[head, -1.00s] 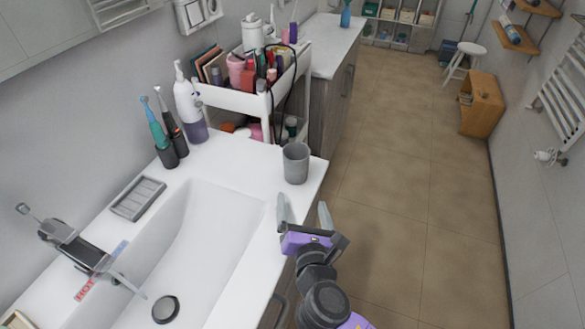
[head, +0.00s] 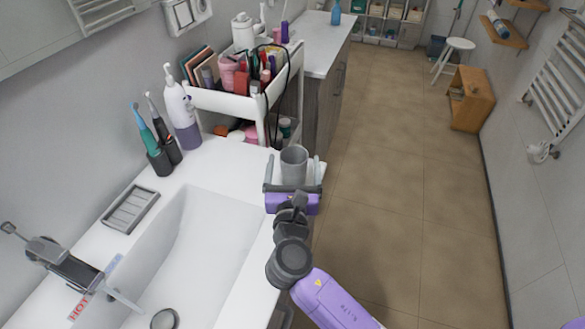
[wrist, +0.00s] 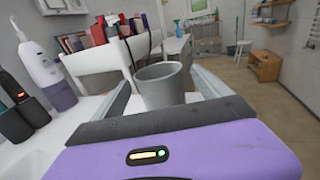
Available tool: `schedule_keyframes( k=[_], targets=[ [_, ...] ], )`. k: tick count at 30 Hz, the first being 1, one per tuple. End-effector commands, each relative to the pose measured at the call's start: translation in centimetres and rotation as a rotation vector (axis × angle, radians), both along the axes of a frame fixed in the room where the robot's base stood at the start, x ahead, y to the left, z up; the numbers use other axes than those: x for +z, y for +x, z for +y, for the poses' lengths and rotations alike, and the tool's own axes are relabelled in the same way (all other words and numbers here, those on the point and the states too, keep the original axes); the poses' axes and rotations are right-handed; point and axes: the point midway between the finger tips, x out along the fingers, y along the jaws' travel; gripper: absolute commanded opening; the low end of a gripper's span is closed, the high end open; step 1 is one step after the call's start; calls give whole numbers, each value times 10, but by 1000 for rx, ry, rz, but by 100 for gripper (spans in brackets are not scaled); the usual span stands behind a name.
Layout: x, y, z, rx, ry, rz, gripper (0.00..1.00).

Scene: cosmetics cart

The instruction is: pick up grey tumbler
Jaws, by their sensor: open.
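The grey tumbler (head: 293,162) stands upright on the white counter near its far right corner. In the wrist view the tumbler (wrist: 162,86) sits between the two fingers, its open rim up and its lower part hidden by my gripper's body. My gripper (head: 293,172) is open, with one finger on each side of the tumbler. A gap shows between the tumbler and the right finger; I cannot tell if the left finger touches it.
A white cart (head: 222,101) full of cosmetics stands behind the counter. A white and purple bottle (head: 182,112) and electric toothbrushes (head: 160,140) stand at the left. The sink (head: 205,240) is in front, and open floor (head: 390,190) lies to the right.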

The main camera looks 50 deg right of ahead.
Motion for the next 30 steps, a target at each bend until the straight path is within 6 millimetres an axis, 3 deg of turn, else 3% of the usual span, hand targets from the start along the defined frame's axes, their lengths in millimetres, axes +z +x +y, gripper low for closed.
schedule_keyframes(
  k=[10, 20, 23, 30],
  targets=[
    [6, 27, -36, -1, 2, -1, 87],
    [5, 32, -42, 1, 2, -1, 87],
    [5, 32, -42, 1, 2, -1, 71],
    [5, 32, -42, 1, 2, -1, 24]
  ],
)
